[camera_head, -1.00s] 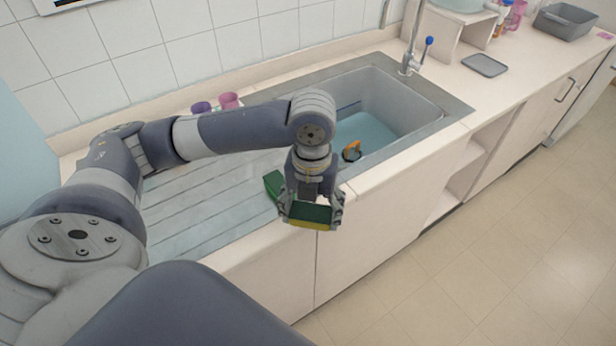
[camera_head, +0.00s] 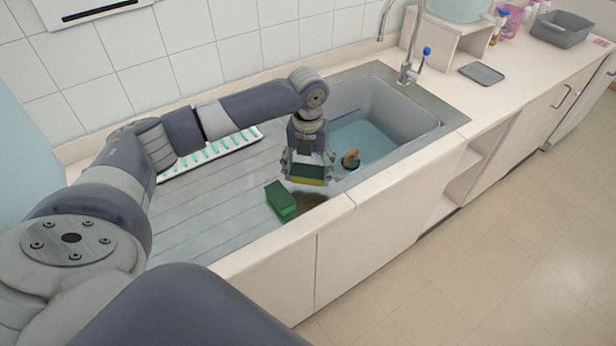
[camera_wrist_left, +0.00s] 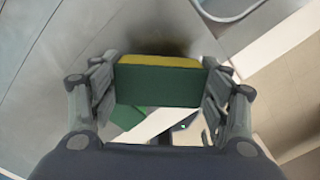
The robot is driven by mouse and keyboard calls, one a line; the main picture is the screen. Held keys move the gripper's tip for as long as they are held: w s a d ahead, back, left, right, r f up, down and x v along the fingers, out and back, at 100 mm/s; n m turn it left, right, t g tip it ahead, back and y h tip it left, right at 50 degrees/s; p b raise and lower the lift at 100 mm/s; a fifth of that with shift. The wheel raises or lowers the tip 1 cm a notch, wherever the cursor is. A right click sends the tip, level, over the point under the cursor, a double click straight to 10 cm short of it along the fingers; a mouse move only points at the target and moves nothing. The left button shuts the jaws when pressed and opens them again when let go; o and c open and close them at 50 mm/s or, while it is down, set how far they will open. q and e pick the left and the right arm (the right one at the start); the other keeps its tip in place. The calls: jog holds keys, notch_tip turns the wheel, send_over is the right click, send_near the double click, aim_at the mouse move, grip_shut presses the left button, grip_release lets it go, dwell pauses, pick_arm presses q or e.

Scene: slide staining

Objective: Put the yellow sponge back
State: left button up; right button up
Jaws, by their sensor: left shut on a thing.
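My left gripper (camera_head: 306,174) is shut on the yellow sponge (camera_head: 305,181), a block with a yellow layer and a dark green layer. It holds the sponge over the drainboard (camera_head: 195,205), close to the sink's near left corner; a dark shadow lies below. In the left wrist view the sponge (camera_wrist_left: 158,84) sits between both fingers, its green face toward the camera and a yellow strip along its top. A second, green sponge (camera_head: 281,200) lies on the drainboard just left of the gripper. My right gripper is not in view.
The sink basin (camera_head: 395,108) is to the right, with an orange-and-black object (camera_head: 350,159) at its near left. A white rack with teal slots (camera_head: 215,152) lies behind my arm. A faucet (camera_head: 408,70), grey mat (camera_head: 481,74) and grey bin (camera_head: 563,29) stand farther right.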

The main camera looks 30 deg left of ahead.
aim_at(308, 180)
pick_arm(q)
notch_tip(308, 180, down, 3)
jog(key=shift+f+p, duration=0.1)
jog(key=shift+p, duration=0.55)
jog(key=shift+f, duration=0.15)
jog(key=shift+f, duration=0.15)
jog(key=o, duration=0.7)
notch_tip(308, 180, up, 11)
jog(key=b, duration=0.2)
jog(key=shift+b, duration=0.4)
jog(key=shift+r, duration=0.7)
